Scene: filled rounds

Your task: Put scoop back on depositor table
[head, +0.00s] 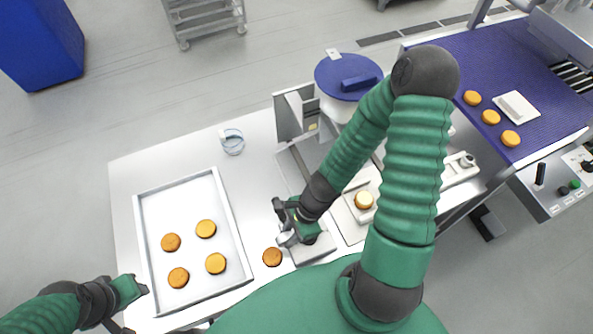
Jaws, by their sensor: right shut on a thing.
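My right gripper (287,224) is low over the front of the white table (262,200), at the near end of the depositor's base. It is shut on a small pale grey metal thing (286,239), which looks like the scoop; my fingers and hand hide most of it. The depositor (348,76), with a round blue lid, stands at the back of the table, partly behind my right arm. My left gripper (135,305) is at the lower left, beside the tray's near left corner. Its fingers look apart and empty.
A metal tray (228,210) with several round cakes lies on the left. One loose cake (272,257) sits beside my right gripper; another cake (364,200) is on a pale plate. A clear cup-like thing (232,142) stands behind. A blue conveyor (490,75) carries cakes at the right.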

